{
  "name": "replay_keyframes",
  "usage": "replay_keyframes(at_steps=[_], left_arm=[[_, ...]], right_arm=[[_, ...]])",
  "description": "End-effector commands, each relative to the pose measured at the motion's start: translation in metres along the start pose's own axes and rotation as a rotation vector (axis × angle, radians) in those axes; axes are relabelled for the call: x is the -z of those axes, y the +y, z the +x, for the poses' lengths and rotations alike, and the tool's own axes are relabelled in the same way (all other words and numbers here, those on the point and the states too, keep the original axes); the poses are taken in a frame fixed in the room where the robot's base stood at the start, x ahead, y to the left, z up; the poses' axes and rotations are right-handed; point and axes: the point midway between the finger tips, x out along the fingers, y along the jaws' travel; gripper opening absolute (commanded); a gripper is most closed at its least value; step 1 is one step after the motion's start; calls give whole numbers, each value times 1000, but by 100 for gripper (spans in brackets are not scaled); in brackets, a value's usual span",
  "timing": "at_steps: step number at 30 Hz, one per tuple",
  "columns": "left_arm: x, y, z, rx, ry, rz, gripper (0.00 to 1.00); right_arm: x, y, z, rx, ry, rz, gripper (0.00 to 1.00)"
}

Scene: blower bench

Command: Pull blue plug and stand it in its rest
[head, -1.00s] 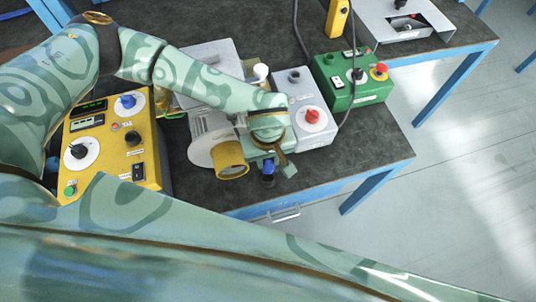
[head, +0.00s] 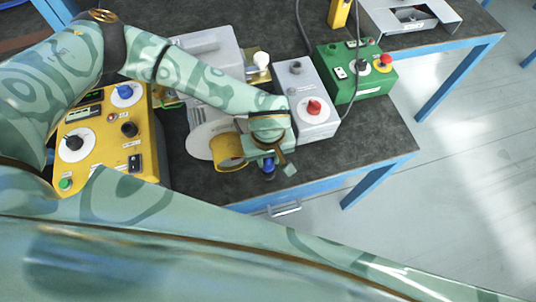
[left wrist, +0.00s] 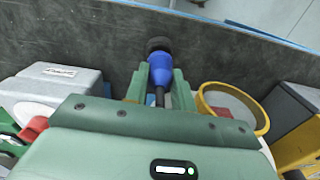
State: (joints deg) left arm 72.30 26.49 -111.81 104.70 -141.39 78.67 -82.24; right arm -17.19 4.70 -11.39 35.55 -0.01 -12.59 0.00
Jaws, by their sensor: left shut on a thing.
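The blue plug (head: 268,167) hangs between the fingers of my left gripper (head: 270,160), near the front edge of the bench. In the left wrist view my left gripper (left wrist: 160,92) is shut on the blue plug (left wrist: 163,76). The plug's black end points away from the gripper, and a thin dark stem runs back between the fingers. The blower's yellow outlet ring (head: 231,151) is just left of the gripper; it also shows in the left wrist view (left wrist: 233,108). I cannot make out the plug's rest. My right gripper is not in view.
A grey box with a red knob (head: 314,107) stands close right of the gripper. A green box (head: 357,70) is behind it, with a dark cable nearby. A yellow control box (head: 105,140) stands left. The dark bench top (head: 370,130) is clear at front right.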

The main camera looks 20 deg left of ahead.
Motion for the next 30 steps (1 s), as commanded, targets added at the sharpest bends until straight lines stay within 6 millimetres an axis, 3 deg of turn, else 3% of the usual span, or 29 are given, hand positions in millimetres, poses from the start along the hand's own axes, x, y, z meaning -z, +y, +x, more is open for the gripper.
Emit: replay_keyframes(at_steps=[30], left_arm=[[0, 0, 14, 0, 0, 1, 0]], right_arm=[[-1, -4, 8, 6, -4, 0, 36]])
